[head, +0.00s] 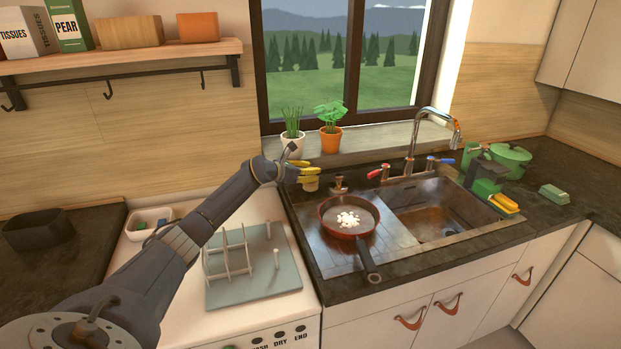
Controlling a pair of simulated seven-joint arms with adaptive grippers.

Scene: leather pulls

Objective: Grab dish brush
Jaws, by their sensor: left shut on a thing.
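My left gripper (300,171) is at the back left corner of the sink unit, just in front of the window sill. Its yellow fingers are shut on a small tan object, which looks like the dish brush (310,185). Only its lower part shows below the fingers; the rest is hidden by the gripper. I cannot tell whether it touches the surface. My right gripper is not in view.
A pan (348,218) with white bits inside stands on the drainboard, right of my gripper. The sink basin (432,210) and tap (420,145) are further right. Potted plants (331,135) stand on the sill behind.

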